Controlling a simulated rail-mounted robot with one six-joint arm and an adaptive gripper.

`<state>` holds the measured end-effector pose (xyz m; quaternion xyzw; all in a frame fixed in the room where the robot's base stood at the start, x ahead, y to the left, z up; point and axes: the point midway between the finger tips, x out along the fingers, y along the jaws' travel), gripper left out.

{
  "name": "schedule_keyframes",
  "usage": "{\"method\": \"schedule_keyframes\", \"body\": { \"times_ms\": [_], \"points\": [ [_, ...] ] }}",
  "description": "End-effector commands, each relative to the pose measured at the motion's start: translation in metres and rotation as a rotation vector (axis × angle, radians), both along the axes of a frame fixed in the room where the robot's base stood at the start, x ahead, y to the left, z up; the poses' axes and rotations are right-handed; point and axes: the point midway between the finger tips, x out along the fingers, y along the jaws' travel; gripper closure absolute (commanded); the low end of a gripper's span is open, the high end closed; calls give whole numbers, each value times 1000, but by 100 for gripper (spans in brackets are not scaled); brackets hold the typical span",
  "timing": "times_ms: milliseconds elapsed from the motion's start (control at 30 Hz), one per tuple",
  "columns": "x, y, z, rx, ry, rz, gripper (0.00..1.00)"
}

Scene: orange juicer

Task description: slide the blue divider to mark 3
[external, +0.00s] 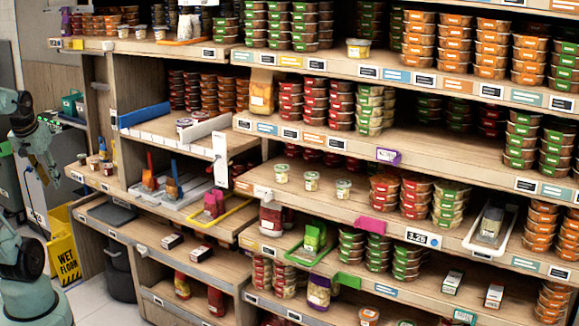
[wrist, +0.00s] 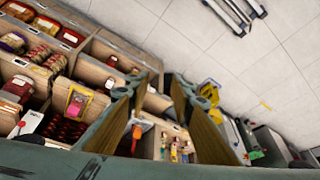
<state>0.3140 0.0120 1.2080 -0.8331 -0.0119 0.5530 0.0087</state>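The blue divider (external: 145,115) is a long, low blue strip on the upper-left shelf in the external view. It lies along the left end of a pale tray-like section (external: 165,132). I cannot read a mark 3 on the shelf edge, and I cannot make out the divider in the wrist view. My gripper (external: 52,172) is at the far left of the external view, out in front of the shelves and well apart from the divider. In the wrist view my gripper (wrist: 156,80) shows two separated fingers with nothing between them, so it is open and empty.
Shelves full of stacked tubs fill the right side. A white upright piece (external: 220,158) stands at the right end of the divider's shelf. A yellow wet floor sign (external: 62,245) and a dark bin (external: 118,270) stand below. Open floor shows in the wrist view.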

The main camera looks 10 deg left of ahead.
Motion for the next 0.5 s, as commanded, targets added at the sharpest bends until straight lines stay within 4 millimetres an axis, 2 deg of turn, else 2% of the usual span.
{"method": "schedule_keyframes", "body": {
  "times_ms": [500],
  "points": [
    [140, 38, 33, 88, -179, -6, 78]
  ]
}}
